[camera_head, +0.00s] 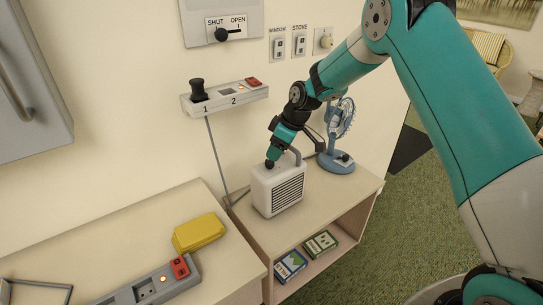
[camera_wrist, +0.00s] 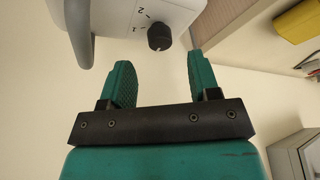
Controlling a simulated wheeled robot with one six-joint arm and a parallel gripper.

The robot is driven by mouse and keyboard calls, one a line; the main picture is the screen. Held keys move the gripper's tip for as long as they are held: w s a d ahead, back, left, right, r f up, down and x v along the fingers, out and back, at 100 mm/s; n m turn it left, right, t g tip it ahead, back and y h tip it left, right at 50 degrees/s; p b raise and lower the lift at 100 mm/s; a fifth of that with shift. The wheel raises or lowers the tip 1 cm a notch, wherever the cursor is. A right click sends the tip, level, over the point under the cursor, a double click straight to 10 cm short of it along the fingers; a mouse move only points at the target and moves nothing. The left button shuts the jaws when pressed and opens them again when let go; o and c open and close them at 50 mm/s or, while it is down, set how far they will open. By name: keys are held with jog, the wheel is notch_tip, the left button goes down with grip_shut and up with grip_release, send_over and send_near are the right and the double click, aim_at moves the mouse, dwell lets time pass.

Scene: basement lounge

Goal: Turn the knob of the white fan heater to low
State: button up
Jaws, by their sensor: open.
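The white fan heater (camera_head: 277,190) stands upright on the wooden shelf unit, its dark grille facing right and front. In the wrist view the heater (camera_wrist: 118,14) fills the top, with its grey handle (camera_wrist: 78,30) at left. Its black knob (camera_wrist: 159,37) has a small pale mark near its lower edge; the marks 1 and 2 are printed beside it. My gripper (camera_wrist: 158,60) is open and empty, its teal fingers on either side of the knob's line but short of it, apart from it. In the head view my gripper (camera_head: 274,152) is just above the heater's top.
A blue desk fan (camera_head: 338,150) stands right behind the heater. A yellow case (camera_head: 200,233) and a power strip (camera_head: 148,287) lie on the left cabinet. Boxes (camera_head: 291,265) sit on the lower shelf.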

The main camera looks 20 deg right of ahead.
aim_at(270, 164)
jog(key=shift+p+x, duration=0.3)
jog(key=shift+x, duration=2)
jog(key=shift+c, duration=0.2)
jog(key=c, duration=0.9)
